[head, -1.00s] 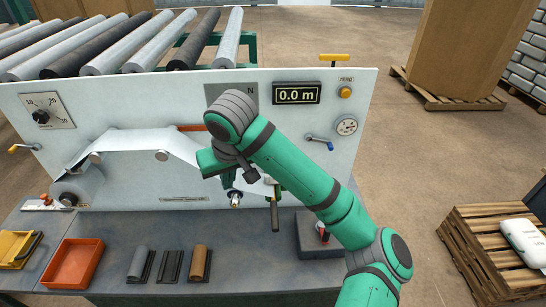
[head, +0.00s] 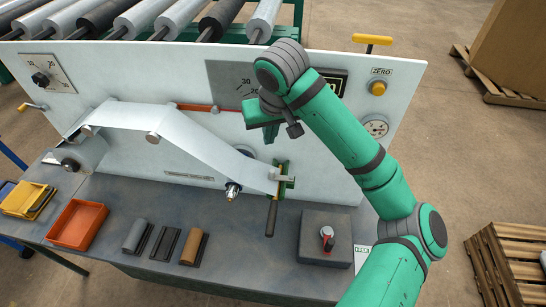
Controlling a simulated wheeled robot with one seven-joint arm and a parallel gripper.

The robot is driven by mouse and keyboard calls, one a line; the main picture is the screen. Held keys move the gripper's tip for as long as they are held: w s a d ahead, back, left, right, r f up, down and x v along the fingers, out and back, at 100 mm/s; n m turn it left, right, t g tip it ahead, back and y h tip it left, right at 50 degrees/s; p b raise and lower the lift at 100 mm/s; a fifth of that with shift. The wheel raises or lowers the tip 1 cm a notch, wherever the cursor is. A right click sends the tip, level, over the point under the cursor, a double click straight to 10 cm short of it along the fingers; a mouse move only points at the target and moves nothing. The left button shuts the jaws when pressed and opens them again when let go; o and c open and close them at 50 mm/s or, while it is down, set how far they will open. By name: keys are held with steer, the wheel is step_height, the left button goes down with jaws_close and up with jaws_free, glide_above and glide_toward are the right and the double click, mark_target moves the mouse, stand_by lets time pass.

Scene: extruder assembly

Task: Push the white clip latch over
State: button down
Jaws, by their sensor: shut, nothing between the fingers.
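A small pale, off-white piece that looks like the clip latch (head: 284,178) sits on a green bracket (head: 283,188) at the lower right of the grey panel. The lower end of the white web (head: 215,152) reaches this bracket. A dark-handled lever (head: 271,216) hangs below it. My gripper (head: 271,138) is shut and empty, in front of the panel. In the picture it is above the bracket and apart from the latch. Its fingertips are small and partly hidden by the wrist.
A silver spindle (head: 232,190) sticks out left of the bracket. A dark box with a red knob (head: 327,237) stands at the bench's right. An orange tray (head: 77,224) and dark holders (head: 165,243) with rolls lie on the bench left of it.

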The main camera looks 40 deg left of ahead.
mark_target(281, 175)
steer(key=shift+s+d+f, duration=0.1)
steer(key=shift+d+f, duration=0.1)
steer(key=shift+f, duration=2.15)
steer(key=shift+s+d+f, duration=0.1)
steer(key=shift+d+f, duration=0.05)
steer(key=shift+f, duration=2.2)
steer(key=shift+s+a, duration=0.1)
